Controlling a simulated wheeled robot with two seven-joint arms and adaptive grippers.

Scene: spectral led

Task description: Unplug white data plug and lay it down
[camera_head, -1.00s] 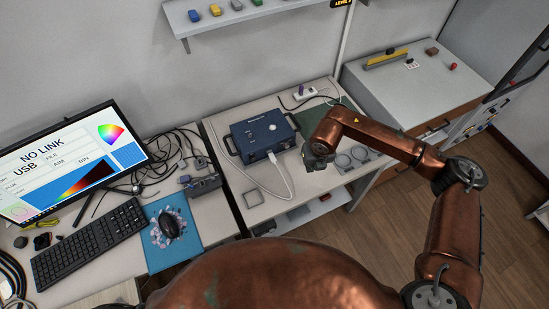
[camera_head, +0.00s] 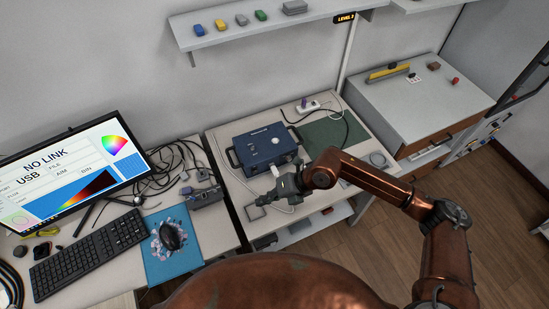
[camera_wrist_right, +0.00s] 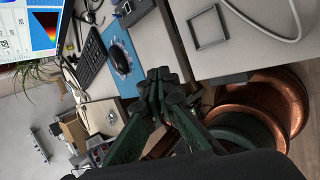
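The blue box (camera_head: 265,147) stands on the bench, with the white data plug (camera_head: 274,170) at its lower front, partly screened by my arm. Its white cable (camera_head: 240,178) lies on the bench and also shows in the right wrist view (camera_wrist_right: 289,37). My right gripper (camera_head: 262,200) is in front of the box, pointing left, apart from the plug as far as I can see. In the right wrist view its fingertips (camera_wrist_right: 160,85) are together, with nothing visible between them. My left gripper is not in view.
A thin square frame (camera_wrist_right: 207,27) lies on the bench near my right gripper. A green mat (camera_head: 325,136) and a power strip (camera_head: 308,107) are right of the box. The monitor (camera_head: 75,170) reads "NO LINK". Keyboard, mouse and tangled cables occupy the left desk.

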